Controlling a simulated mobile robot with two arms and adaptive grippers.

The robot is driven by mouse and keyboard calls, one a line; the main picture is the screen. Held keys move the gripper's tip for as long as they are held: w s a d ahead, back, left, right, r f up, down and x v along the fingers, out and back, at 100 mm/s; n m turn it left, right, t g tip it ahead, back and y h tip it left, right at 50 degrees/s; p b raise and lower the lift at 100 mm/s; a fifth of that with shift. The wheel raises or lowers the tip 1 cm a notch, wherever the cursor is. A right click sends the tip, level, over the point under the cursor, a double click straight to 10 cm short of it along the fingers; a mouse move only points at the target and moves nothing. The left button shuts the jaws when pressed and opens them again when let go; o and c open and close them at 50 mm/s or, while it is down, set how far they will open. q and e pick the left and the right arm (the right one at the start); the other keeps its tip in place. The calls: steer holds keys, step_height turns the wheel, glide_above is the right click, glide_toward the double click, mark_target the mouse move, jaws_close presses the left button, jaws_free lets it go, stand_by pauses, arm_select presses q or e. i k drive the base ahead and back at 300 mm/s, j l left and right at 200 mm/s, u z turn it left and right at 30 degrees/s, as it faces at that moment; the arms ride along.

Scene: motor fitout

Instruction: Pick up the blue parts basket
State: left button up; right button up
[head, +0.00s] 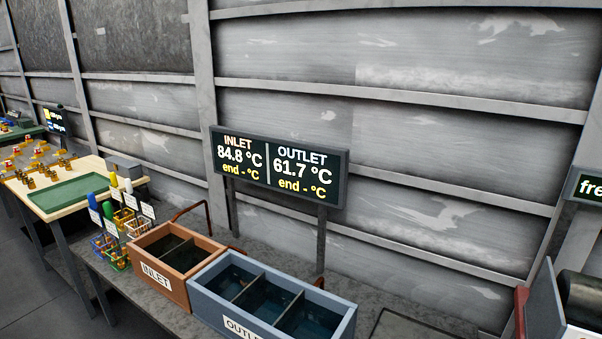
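A small blue wire basket (99,243) stands at the left end of the grey bench, in a cluster of similar small baskets with white label cards. A green wire basket (118,260) stands just in front and to the right of it, and orange and yellow ones (136,228) are behind and to the right. The blue basket is small in view and partly covered by its neighbours and cards; its contents are too small to tell. Neither of my grippers is in view.
A brown INLET bin (151,273) and a larger blue-grey OUTLET bin (227,325) stand right of the baskets. A temperature display (278,167) rises behind them. A wooden table with a green tray (68,193) is at left. Dark floor (35,290) is clear at lower left.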

mark_target(95, 216)
steer(key=u, duration=1.25)
